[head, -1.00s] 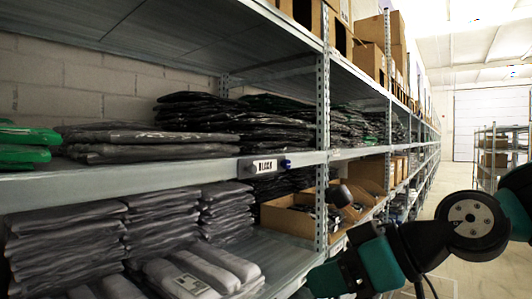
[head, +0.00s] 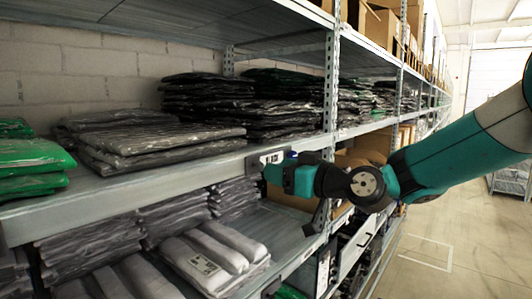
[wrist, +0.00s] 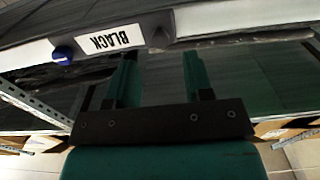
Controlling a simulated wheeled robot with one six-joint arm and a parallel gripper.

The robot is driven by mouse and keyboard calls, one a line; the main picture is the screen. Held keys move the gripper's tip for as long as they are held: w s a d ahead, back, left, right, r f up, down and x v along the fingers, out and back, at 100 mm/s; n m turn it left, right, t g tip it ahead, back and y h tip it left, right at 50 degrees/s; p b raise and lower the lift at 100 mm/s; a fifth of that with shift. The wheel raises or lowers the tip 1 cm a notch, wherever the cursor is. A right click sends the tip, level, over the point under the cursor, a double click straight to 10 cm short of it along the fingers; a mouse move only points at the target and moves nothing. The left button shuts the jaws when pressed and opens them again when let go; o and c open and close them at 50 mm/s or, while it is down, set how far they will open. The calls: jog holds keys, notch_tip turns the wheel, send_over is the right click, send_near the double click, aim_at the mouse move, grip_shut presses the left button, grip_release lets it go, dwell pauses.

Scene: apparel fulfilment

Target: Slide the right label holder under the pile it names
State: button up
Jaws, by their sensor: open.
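The label holder (head: 270,158) sits on the front edge of the upper shelf, near the metal upright. Its white card reads BLACK, upside down in the wrist view (wrist: 110,40), with a blue knob at one end and a dark knob at the other. A pile of black bagged garments (head: 285,115) lies on the shelf behind it. A grey bagged pile (head: 150,142) lies to the left and a green one (head: 30,165) at the far left. My gripper (wrist: 160,65) is open and empty, its fingers pointing at the shelf edge near the label; contact is unclear.
The perforated upright (head: 331,85) stands just right of the label. Folded grey bags (head: 215,260) and stacked piles fill the lower shelf. Cardboard boxes stand further right. The aisle floor (head: 425,260) at right is clear.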

aim_at(262, 166)
jog(key=shift+p+x, duration=0.8)
jog(key=shift+x, duration=1.4)
jog(key=shift+c, duration=0.5)
grip_shut()
